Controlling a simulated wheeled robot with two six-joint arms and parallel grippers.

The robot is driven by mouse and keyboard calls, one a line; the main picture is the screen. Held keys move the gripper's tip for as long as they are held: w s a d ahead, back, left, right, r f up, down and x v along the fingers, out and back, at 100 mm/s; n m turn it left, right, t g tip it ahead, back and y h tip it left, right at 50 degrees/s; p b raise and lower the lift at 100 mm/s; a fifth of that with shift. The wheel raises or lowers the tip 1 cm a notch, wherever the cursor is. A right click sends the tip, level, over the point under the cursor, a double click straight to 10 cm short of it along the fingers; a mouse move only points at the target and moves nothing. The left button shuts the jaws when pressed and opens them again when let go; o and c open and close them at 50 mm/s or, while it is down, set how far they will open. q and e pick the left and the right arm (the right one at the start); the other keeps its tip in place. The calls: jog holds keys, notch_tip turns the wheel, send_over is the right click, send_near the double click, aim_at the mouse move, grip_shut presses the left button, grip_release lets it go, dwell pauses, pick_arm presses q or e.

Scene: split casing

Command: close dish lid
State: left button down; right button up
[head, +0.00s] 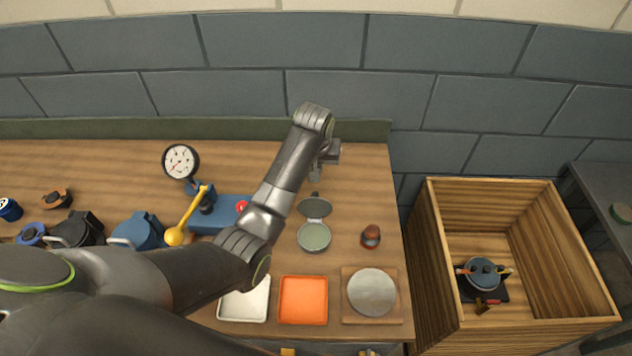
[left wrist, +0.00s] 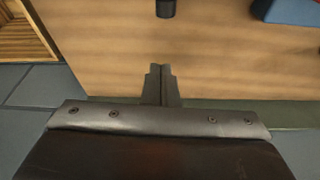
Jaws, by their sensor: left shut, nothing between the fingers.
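A small round dish (head: 314,237) with a grey-green inside stands on the wooden table. Its lid (head: 317,207) is open and tilted up at the dish's far side, with a small dark tab (head: 315,194) at its far edge. My left gripper (head: 315,175) is behind the lid, apart from it as far as I can see. In the left wrist view my left gripper (left wrist: 162,68) is shut and empty over bare wood. A dark stub (left wrist: 166,8) at the top of that view is probably the lid's tab. My right gripper is not in view.
A brown knob-like object (head: 371,236) stands right of the dish. White, orange (head: 303,299) and round-plate (head: 372,292) trays lie in front. A blue base with a yellow lever (head: 189,215) and a gauge (head: 181,161) stand left. A wooden crate (head: 428,250) is beyond the table's right edge.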

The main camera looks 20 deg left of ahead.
aim_at(315, 203)
pick_arm(q)
jog(key=s+f+p, duration=0.1)
jog(key=f+p, duration=0.1)
jog(key=f, duration=0.1)
jog(key=s+f+p, duration=0.1)
jog(key=shift+s+d+f+p, duration=0.25)
jog(key=shift+s+f+p, duration=0.05)
jog(key=shift+f+p, duration=0.1)
jog(key=shift+w, duration=0.1)
dwell(0.3)
